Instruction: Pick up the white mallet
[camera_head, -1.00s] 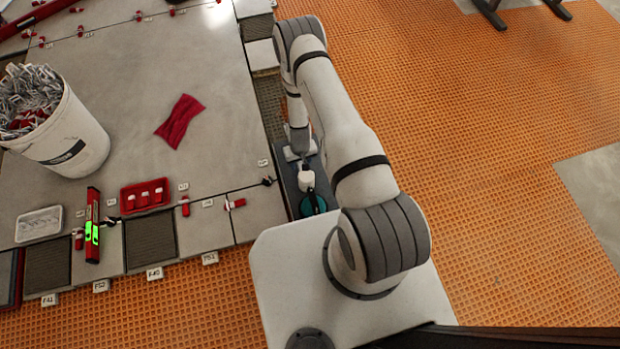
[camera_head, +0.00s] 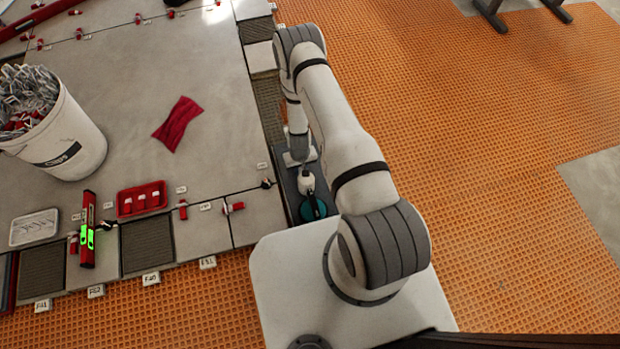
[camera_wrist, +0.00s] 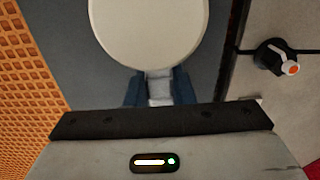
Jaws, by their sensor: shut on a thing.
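The white mallet has a pale round head (camera_wrist: 150,28) that fills the top middle of the wrist view. In the head view it is a small white shape (camera_head: 307,184) on the dark tray (camera_head: 291,196) beside my base. My gripper (camera_wrist: 160,88) is shut on the mallet, its two blue fingers either side of a light grey part just below the head. Most of the handle is hidden. In the head view my gripper (camera_head: 300,160) is small and partly hidden by my arm.
A teal round item (camera_head: 313,209) lies close to the mallet. Orange matting (camera_head: 510,180) is open on the right.

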